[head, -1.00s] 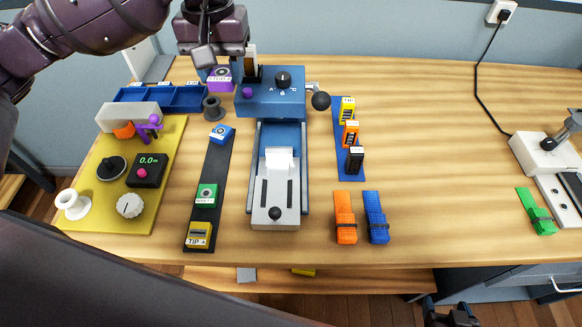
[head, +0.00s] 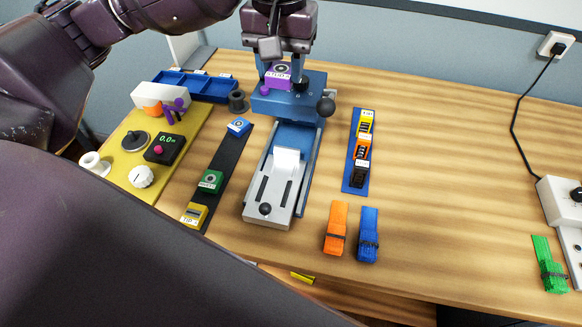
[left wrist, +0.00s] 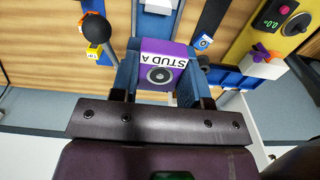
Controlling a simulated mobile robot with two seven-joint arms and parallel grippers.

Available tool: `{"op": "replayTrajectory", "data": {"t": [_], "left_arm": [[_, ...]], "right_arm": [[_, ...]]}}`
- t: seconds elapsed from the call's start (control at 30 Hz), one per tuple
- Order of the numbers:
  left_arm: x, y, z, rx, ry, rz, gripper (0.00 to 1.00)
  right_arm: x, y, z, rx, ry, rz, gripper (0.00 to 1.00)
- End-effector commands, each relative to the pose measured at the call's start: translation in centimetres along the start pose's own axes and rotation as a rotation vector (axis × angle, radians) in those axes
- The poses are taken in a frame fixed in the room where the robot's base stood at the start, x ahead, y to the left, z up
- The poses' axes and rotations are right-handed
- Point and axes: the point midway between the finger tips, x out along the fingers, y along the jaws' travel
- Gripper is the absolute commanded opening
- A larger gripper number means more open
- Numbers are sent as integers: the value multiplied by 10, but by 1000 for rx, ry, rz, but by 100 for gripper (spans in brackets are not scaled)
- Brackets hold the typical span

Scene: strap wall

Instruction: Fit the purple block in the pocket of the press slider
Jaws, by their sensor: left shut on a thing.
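My left gripper (head: 279,70) is shut on the purple block (head: 277,78). The block also shows between the fingers in the left wrist view (left wrist: 163,72), with a "STUD A" label and a ring mark. In the head view the block overlaps the back of the blue press (head: 290,103), and appears held above it. The press slider (head: 277,188) is pale grey, with dark slots and a black knob, and is drawn out toward the front. I cannot make out its pocket clearly. My right gripper is not in view.
Left of the press is a dark strip (head: 225,162) with blue, green and yellow blocks. A black ball handle (head: 326,107) sticks out at the press's right. A blue rack (head: 349,183) holds small labelled pieces. Orange (head: 337,228) and blue (head: 368,234) straps lie front right.

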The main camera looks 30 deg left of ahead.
Motion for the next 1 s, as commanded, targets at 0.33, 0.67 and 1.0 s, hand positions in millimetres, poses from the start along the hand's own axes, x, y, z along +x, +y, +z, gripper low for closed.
{"op": "replayTrajectory", "data": {"t": [0.33, 0.67, 1.0], "left_arm": [[61, -1, 2, -12, -6, -1, 9], [130, -1, 1, -13, -6, -1, 9], [159, -1, 0, -12, 0, 0, 9]], "right_arm": [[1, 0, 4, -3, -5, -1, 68], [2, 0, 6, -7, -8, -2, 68], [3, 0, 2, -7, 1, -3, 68]]}}
